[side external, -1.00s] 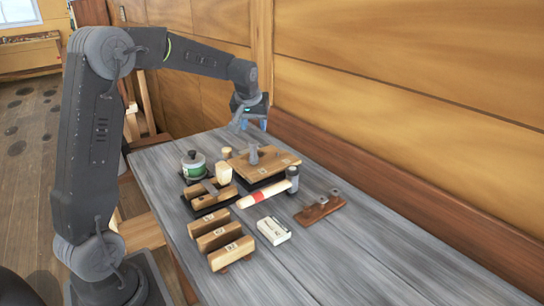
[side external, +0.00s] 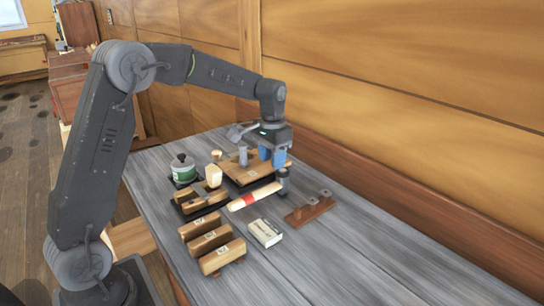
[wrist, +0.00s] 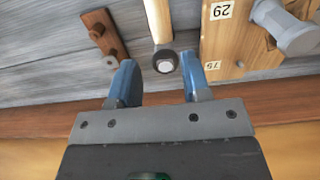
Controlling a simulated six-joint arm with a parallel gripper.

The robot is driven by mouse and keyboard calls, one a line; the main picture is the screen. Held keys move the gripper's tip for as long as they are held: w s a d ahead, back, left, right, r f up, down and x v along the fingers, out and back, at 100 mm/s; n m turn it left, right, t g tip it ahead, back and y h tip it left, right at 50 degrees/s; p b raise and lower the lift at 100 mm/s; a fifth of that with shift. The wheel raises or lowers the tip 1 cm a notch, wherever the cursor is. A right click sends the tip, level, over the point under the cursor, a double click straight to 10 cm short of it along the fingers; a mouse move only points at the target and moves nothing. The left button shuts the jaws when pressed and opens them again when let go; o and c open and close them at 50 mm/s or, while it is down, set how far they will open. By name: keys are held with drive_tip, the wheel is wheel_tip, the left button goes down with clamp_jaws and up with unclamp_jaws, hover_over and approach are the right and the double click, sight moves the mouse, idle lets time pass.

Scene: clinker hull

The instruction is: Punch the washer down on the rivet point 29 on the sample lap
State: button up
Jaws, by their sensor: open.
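The sample lap (side external: 240,172) is a wooden board at the back of the bench. In the wrist view its face (wrist: 225,45) carries labels reading 29 (wrist: 221,10) and 75. A grey cylindrical tool (side external: 243,156) stands on it; it also shows in the wrist view (wrist: 297,38). I cannot make out a washer or the rivet. A hammer (side external: 264,193) with a red-banded handle lies in front of the lap, its dark head (wrist: 166,62) at the right. My gripper (side external: 272,162) is open and empty above the lap's right end, near the hammer head, which shows between the fingertips (wrist: 158,70).
A brown rack (side external: 310,209) with pegs lies right of the hammer. A white box (side external: 265,232), several wooden blocks (side external: 211,242) and a green-labelled tin (side external: 183,170) stand on the bench. A wooden wall (side external: 390,100) runs behind. The front right bench is clear.

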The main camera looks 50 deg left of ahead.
sight(272, 184)
drive_tip(key=shift+f, duration=4.5)
clamp_jaws()
drive_tip(key=shift+w+r, duration=0.1)
drive_tip(key=shift+r, duration=0.6)
drive_tip(key=shift+r, duration=4)
drive_tip(key=shift+c, duration=2)
unclamp_jaws()
clamp_jaws()
